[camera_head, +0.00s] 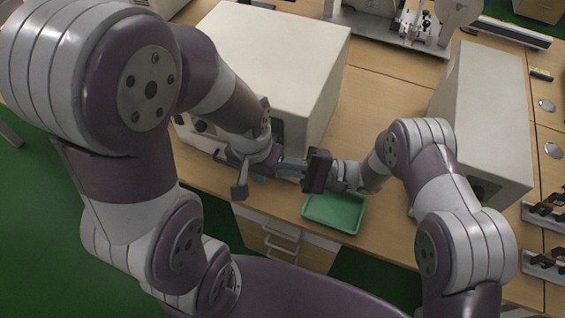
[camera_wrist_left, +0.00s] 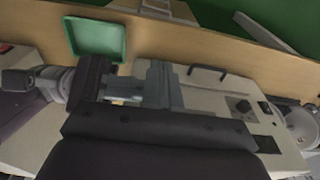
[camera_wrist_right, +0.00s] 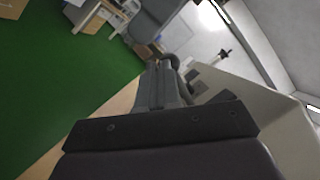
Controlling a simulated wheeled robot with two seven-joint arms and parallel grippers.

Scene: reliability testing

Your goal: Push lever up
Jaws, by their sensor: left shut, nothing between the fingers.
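A large white box-shaped machine (camera_head: 270,50) stands on the table in the head view. Its front has dark knobs (camera_head: 200,125). I cannot tell which part is the lever; the arms hide much of the front. My left gripper (camera_wrist_left: 155,82) is shut and empty close to this front. My right gripper (camera_wrist_right: 162,88) looks shut and empty, and is very near the left one in the head view. I cannot tell whether they touch.
A green tray (camera_head: 335,211) lies on the table edge below the grippers. A second tall white box (camera_head: 478,110) stands at the right. Metal equipment (camera_head: 400,25) is at the back. Bare wooden table (camera_head: 385,90) lies between the two boxes.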

